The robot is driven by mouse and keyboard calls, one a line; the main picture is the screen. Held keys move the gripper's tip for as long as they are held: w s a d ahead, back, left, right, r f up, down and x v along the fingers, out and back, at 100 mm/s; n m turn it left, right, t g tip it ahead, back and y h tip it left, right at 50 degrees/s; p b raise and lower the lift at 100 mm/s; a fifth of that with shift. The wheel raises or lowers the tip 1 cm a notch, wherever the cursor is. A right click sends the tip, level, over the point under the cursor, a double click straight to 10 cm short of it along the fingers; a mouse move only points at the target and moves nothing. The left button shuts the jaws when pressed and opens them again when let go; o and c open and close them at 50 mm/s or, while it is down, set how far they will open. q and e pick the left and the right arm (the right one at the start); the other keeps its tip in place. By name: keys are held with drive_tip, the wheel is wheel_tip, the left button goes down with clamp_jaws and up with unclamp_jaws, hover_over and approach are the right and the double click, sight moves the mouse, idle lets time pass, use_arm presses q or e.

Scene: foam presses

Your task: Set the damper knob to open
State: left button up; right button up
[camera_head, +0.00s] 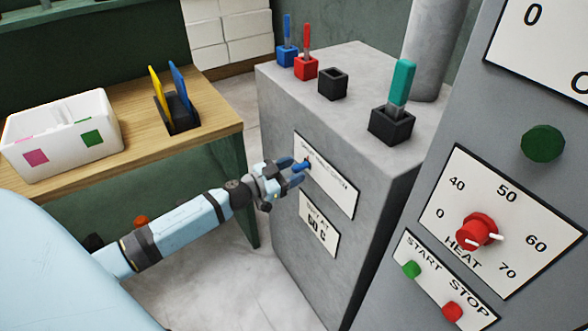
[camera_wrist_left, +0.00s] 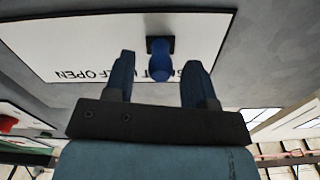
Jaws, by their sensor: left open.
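The damper knob is a small blue lever on a dark square base, on a white lettered plate (camera_head: 335,187) on the grey cabinet's front. In the left wrist view the knob (camera_wrist_left: 159,58) stands between my open fingers, with a gap on each side. The plate (camera_wrist_left: 85,40) appears upside down there, with "OPEN" readable at its left and other words partly hidden by the fingers. My left gripper (camera_head: 293,172) is open at the plate's left part in the head view; its fingers (camera_wrist_left: 159,72) show no contact with the knob. My right gripper is not in view.
The cabinet top (camera_head: 350,62) carries blue, red, black and teal-handled holders. A wooden table (camera_head: 222,112) with a white bin (camera_head: 62,150) stands left. A panel at right has a red heat knob (camera_head: 478,231) and green (camera_head: 411,269) and red (camera_head: 452,311) buttons.

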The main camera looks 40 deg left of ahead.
use_arm(q)
drive_tip(key=shift+w+d, duration=0.15)
drive_tip(key=shift+w, duration=0.25)
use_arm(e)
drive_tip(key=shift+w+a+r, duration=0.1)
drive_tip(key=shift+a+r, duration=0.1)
use_arm(q)
drive_tip(key=shift+c, duration=0.5)
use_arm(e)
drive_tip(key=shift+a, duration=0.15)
